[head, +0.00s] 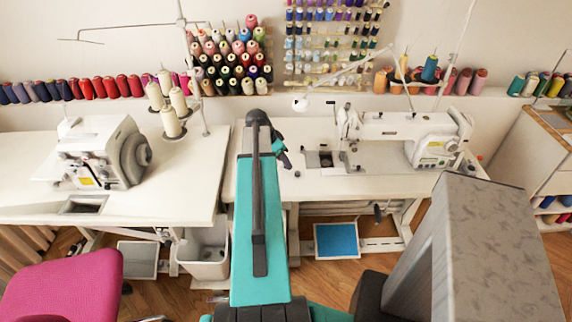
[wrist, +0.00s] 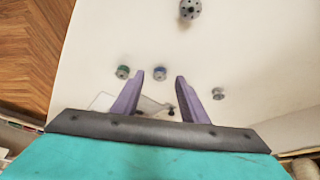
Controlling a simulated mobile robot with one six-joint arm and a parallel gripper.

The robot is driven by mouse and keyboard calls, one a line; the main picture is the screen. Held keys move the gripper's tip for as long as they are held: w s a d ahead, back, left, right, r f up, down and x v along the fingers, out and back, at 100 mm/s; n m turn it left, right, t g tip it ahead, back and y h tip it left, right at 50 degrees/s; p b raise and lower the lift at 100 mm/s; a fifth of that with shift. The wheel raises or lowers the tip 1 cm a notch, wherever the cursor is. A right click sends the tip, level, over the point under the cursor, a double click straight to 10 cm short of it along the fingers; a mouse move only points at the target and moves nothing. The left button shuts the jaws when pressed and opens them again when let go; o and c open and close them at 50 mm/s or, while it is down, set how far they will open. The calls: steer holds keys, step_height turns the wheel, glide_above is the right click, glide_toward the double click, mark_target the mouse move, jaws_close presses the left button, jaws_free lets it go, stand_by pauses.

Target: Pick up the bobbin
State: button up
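In the wrist view, small bobbins lie on a white tabletop (wrist: 120,38). One has a green edge (wrist: 122,72), one a blue edge (wrist: 160,73), and one is plain grey (wrist: 218,93). My gripper (wrist: 160,80) is open, with two purple fingers spread apart. The blue-edged bobbin appears between the fingertips and the green-edged one just left of the left finger. The grey one is right of the right finger. I cannot tell the height of the fingers above the table.
A round grey part with holes (wrist: 190,9) lies at the top of the wrist view. In the head view, a sewing machine (head: 410,130) stands right of my arm and another machine (head: 105,152) stands left. Cream thread cones (head: 170,122) stand near the left table's back edge.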

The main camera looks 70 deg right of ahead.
steer(key=shift+s+d+f, duration=0.15)
steer(key=shift+d+f, duration=0.05)
steer(key=shift+f, duration=0.45)
jaws_close()
